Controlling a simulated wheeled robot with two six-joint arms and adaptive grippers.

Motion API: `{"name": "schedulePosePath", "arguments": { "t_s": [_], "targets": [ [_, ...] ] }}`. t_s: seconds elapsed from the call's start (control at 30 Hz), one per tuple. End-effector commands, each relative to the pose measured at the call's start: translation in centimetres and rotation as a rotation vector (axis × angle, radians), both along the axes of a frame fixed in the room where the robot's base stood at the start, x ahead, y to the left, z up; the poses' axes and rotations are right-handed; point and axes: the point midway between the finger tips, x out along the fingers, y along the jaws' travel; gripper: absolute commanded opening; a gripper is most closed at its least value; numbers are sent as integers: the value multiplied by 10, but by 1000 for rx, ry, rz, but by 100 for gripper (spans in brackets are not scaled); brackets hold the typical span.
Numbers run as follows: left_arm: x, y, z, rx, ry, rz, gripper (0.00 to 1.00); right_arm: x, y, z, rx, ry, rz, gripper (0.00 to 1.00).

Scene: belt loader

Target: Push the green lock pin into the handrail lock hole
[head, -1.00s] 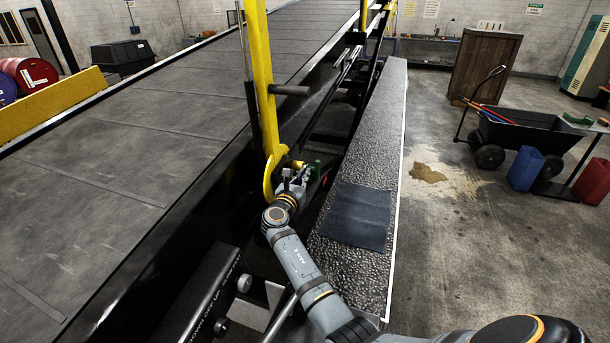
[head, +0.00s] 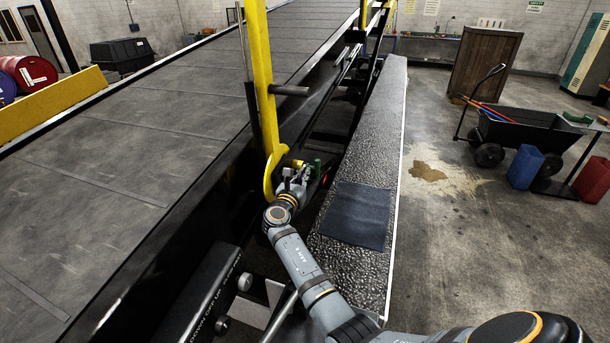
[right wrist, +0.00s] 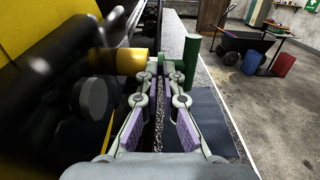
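The green lock pin (head: 317,169) stands upright beside the yellow handrail's foot. In the right wrist view its green bar (right wrist: 190,62) is just right of my fingertips, with a smaller green part behind them. A yellow cylinder (right wrist: 131,61) lies just left of the fingertips; in the head view it is at the foot of the yellow handrail (head: 264,90). My right gripper (right wrist: 160,72) points between cylinder and pin. Its fingers come close together at the tips; a firm hold is not clear. The lock hole is not visible. My left gripper is not seen.
The black conveyor belt (head: 120,150) runs along the left. A textured walkway (head: 375,120) with a dark mat (head: 357,214) lies right of my arm. A dark round bar (head: 289,90) juts from the rail. A cart (head: 528,132) and blue container (head: 525,167) stand on the floor.

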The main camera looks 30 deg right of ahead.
Motion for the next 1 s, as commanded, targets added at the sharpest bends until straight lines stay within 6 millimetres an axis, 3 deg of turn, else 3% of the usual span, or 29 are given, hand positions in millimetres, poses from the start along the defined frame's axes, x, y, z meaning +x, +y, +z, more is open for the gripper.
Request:
{"name": "schedulePosePath", "arguments": {
  "t_s": [1.0],
  "targets": [
    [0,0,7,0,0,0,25,3,1,10,-4,-17,13,0]
  ]
}}
